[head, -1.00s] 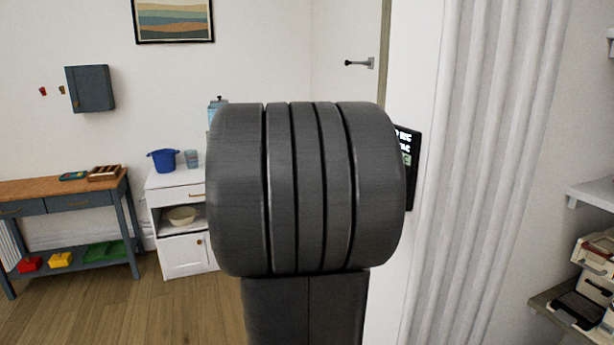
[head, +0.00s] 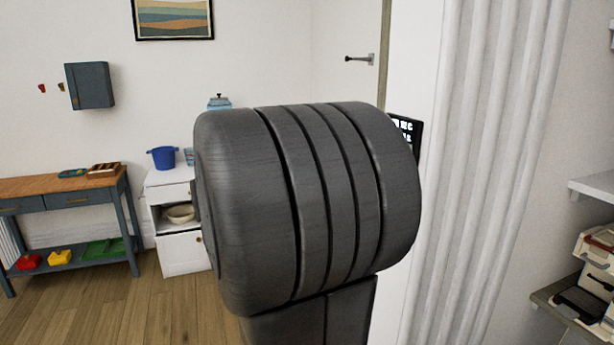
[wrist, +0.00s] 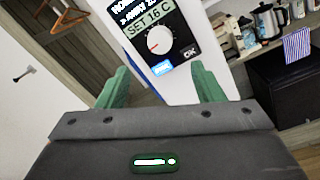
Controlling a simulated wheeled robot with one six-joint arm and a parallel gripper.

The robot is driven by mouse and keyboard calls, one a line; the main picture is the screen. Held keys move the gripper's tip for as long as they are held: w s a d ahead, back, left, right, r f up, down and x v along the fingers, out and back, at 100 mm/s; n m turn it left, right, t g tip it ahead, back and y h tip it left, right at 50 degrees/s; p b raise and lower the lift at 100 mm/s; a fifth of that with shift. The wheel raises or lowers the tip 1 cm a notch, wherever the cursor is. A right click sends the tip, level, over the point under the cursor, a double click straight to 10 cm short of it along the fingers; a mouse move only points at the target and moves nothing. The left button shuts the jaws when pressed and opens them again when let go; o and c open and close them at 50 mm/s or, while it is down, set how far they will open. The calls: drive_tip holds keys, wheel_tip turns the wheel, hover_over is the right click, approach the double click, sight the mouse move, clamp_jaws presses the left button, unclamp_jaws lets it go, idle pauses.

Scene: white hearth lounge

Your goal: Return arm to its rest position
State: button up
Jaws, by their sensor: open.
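My gripper (wrist: 160,88) shows in the wrist view with two green fingers spread wide apart and nothing between them. Past the fingertips is a black thermostat panel (wrist: 158,40) with a dial, reading "SET 16 C"; I cannot tell the exact gap, but no finger is seen touching it. In the head view, my dark arm link fills the middle and hides the gripper. The edge of the same dark panel (head: 408,130) shows just to the right of my arm.
A workbench (head: 60,190) with colored bins stands at the left. A white cabinet (head: 180,255) bears a blue pot (head: 163,157). A white fluted column (head: 490,150) and shelves (head: 597,188) are close on the right. Wooden floor at lower left is clear.

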drive_tip(key=w+d+m+g+b, duration=0.1)
drive_tip(key=w+d+m+b, duration=0.3)
drive_tip(key=d+m, duration=0.6)
drive_tip(key=m+b, duration=0.2)
drive_tip(key=m, duration=0.4)
drive_tip(key=shift+h, duration=0.3)
idle(0.9)
idle(0.4)
